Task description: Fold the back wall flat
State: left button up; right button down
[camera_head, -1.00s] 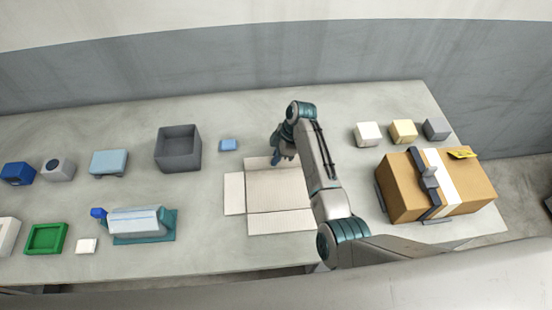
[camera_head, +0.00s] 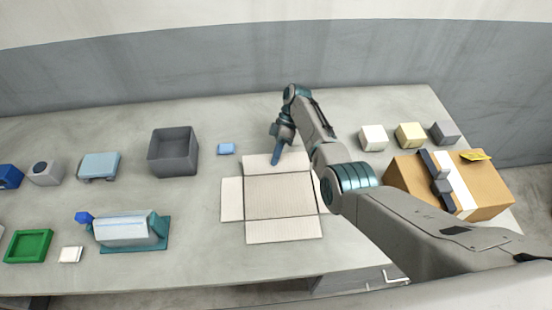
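An unfolded cardboard carton lies on the table with its square base (camera_head: 282,197) in the middle. Its back wall (camera_head: 257,166) lies out beyond the base and looks flat or nearly so; its right part is hidden by my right gripper. The left wall (camera_head: 231,198) and front wall (camera_head: 284,230) also lie outward. The right wall is mostly hidden by my arm. My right gripper (camera_head: 276,158) points down over the back wall. Its fingers show as one narrow blue shape, so I cannot tell whether they are open or touch the cardboard. My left gripper is out of view.
A teal-based device (camera_head: 124,231) and green tray (camera_head: 28,246) stand left.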

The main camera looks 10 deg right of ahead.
jog(key=c, duration=1.6)
grip_release()
jog(key=shift+c, duration=0.2)
jog(key=shift+w+d+r, duration=0.15)
jog(key=shift+w+r, duration=0.1)
jog(key=v, duration=1)
